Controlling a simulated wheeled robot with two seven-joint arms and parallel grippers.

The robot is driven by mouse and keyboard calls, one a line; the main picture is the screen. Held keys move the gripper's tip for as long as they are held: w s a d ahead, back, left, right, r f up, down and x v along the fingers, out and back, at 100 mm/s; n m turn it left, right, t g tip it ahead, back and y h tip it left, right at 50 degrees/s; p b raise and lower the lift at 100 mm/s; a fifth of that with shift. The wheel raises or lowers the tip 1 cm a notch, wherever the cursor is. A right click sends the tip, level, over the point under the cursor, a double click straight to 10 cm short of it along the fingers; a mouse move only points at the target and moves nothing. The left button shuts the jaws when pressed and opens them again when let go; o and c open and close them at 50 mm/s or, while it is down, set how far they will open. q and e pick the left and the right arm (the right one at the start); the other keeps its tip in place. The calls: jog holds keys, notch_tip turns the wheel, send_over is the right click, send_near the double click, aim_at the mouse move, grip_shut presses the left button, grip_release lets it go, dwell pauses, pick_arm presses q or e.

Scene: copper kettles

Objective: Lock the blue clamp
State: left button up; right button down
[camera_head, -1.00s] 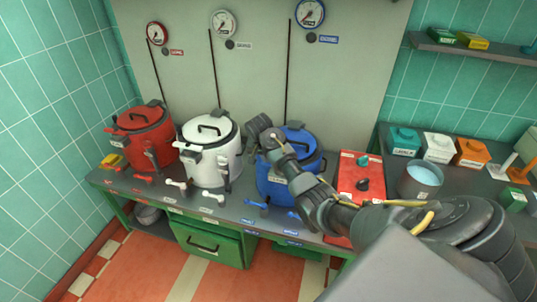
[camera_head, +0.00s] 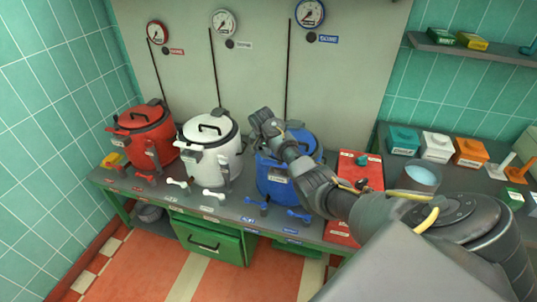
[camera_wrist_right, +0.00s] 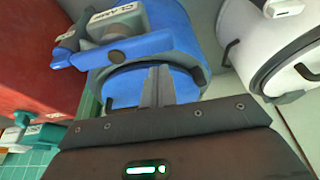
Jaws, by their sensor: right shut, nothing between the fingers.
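The blue kettle (camera_head: 274,183) stands on the counter, right of the white kettle, partly hidden by my right arm. In the right wrist view, the blue kettle (camera_wrist_right: 180,32) shows with a blue bar (camera_wrist_right: 128,50) across its side, beside a grey block labelled CLAMP (camera_wrist_right: 112,24). I cannot tell whether the clamp is locked. My right gripper (camera_head: 260,120) is above the blue kettle's upper left side in the head view. Its fingers (camera_wrist_right: 158,85) are shut and empty, in front of the kettle in the wrist view. My left gripper is not in view.
The white kettle (camera_head: 207,150) and red kettle (camera_head: 142,136) stand to the left. A red box (camera_head: 345,232) and a pot of pale blue contents (camera_head: 420,177) are to the right. Small coloured levers line the counter front. Gauges (camera_head: 310,13) hang on the back panel.

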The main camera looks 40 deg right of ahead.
jog(key=shift+x, duration=2.1)
jog(key=shift+a, duration=0.15)
